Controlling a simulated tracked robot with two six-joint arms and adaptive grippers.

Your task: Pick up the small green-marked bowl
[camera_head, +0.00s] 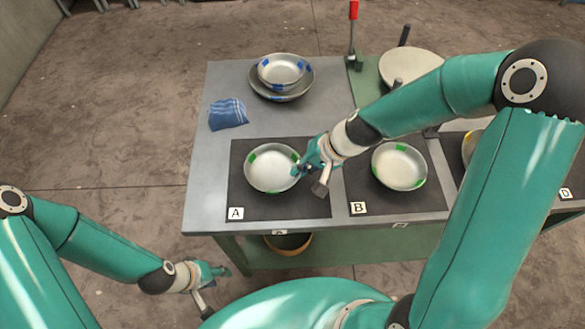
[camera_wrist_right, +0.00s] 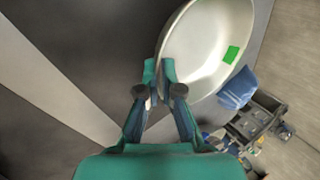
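A silver bowl with green marks (camera_head: 270,170) is on the dark mat marked A. A second silver bowl with green marks (camera_head: 399,167) is on the mat marked B; the two look close in size. My right gripper (camera_head: 299,168) is at the right rim of the bowl on A. In the right wrist view, the fingertips (camera_wrist_right: 159,82) are close together with the rim of the bowl (camera_wrist_right: 205,50) between them. I cannot tell whether the bowl is off the mat. My left gripper (camera_head: 222,271) is low in front of the table, apart from any bowl; its finger opening is too small to read.
Blue-marked bowls (camera_head: 282,72) are stacked at the back of the grey table (camera_head: 215,165), near a blue cloth (camera_head: 228,114). A round plate-like disc (camera_head: 410,66) and a red-handled lever (camera_head: 353,30) stand behind. A yellow-marked bowl (camera_head: 468,148) is partly hidden by my right arm.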

